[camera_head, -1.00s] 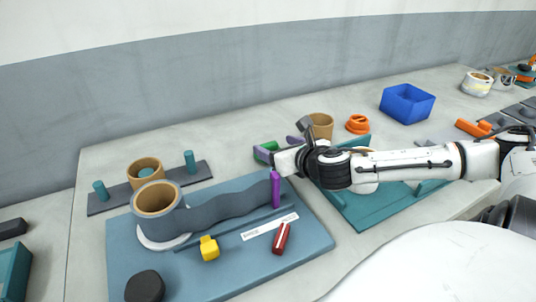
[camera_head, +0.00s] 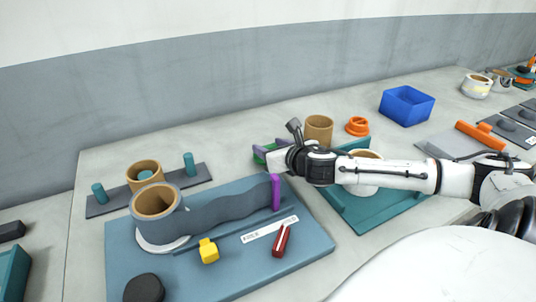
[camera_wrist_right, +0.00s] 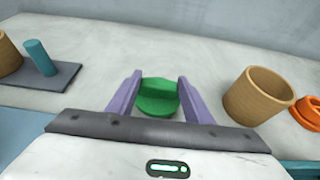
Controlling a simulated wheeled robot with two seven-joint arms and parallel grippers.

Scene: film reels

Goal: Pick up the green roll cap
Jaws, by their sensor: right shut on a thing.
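The green roll cap (camera_head: 260,153) shows partly in the head view, behind the blue board. In the right wrist view the cap (camera_wrist_right: 158,97) sits between the two purple fingers of my right gripper (camera_wrist_right: 160,92). In the head view the right gripper (camera_head: 271,148) is shut on the cap, with its white body hiding part of it. I cannot tell whether the cap still touches the table. My left gripper is not in view.
The blue board (camera_head: 240,270) holds a grey roll (camera_head: 158,205), a purple post (camera_head: 276,192), a yellow piece (camera_head: 208,250) and a red piece (camera_head: 281,240). A cardboard core (camera_head: 318,128) and orange ring (camera_head: 358,126) stand near the gripper. A blue bin (camera_head: 407,104) is farther right.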

